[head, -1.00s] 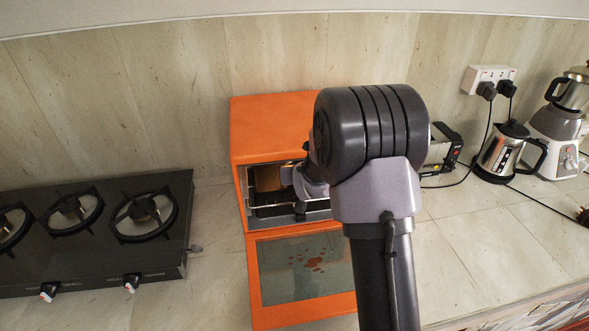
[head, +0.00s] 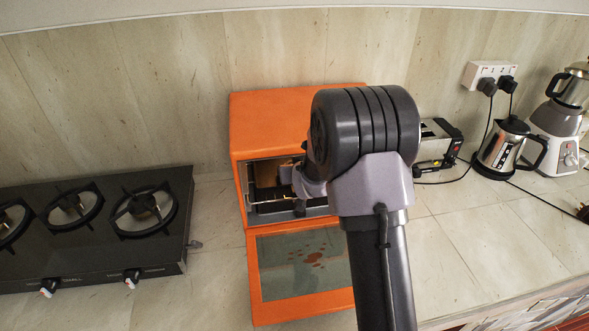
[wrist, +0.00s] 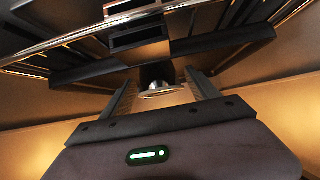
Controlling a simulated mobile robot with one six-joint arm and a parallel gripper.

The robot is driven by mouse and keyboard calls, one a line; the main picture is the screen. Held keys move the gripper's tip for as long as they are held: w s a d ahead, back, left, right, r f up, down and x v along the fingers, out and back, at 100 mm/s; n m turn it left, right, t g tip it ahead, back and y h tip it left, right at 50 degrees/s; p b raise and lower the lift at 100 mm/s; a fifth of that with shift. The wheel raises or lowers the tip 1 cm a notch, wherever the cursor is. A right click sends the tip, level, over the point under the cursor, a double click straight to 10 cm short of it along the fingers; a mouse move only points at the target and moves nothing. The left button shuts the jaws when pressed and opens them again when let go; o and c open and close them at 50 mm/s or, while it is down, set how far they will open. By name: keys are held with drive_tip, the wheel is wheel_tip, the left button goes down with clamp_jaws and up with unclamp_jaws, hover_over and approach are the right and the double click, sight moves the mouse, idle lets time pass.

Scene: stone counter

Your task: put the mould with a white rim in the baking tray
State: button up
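My gripper (wrist: 163,92) is inside the orange oven. In the wrist view its two fingers stand apart, one on each side of a small round mould (wrist: 161,90) with a pale, shiny rim. The mould nearly fills the gap, but I cannot tell whether the fingers press on it. In the head view my arm hides the mould, and the gripper shows only partly at the oven mouth. A dark slotted metal piece (wrist: 215,50) lies beyond the mould; I cannot tell whether it is the baking tray.
The oven (head: 270,120) has its glass door (head: 300,262) folded down in front. Metal bars (wrist: 85,38) cross the wrist view. A gas hob (head: 95,230) is at the left. A toaster (head: 437,143), kettle (head: 505,150) and blender (head: 557,135) stand at the right. The right front counter is clear.

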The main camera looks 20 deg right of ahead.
drive_tip(key=shift+r+p, duration=0.2)
drive_tip(key=shift+p, duration=0.1)
drive_tip(key=s+a+r+m+g+p, duration=0.1)
drive_tip(key=s+a+r, duration=0.3)
drive_tip(key=s+r, duration=0.4)
drive_tip(key=s+a+r+g, duration=0.1)
drive_tip(key=s+a+r, duration=0.2)
drive_tip(key=s+r, duration=0.5)
drive_tip(key=s+a+g+y, duration=0.1)
drive_tip(key=s+a, duration=0.2)
drive_tip(key=s, duration=0.5)
drive_tip(key=s+a+r+g+y, duration=0.1)
drive_tip(key=s+a, duration=0.2)
drive_tip(key=s, duration=0.5)
drive_tip(key=s+a+r+m+g+y, duration=0.1)
drive_tip(key=s+a, duration=0.3)
drive_tip(key=s, duration=0.4)
drive_tip(key=shift+y, duration=0.6)
drive_tip(key=shift+a+f+b, duration=0.1)
drive_tip(key=shift+f+b, duration=2.85)
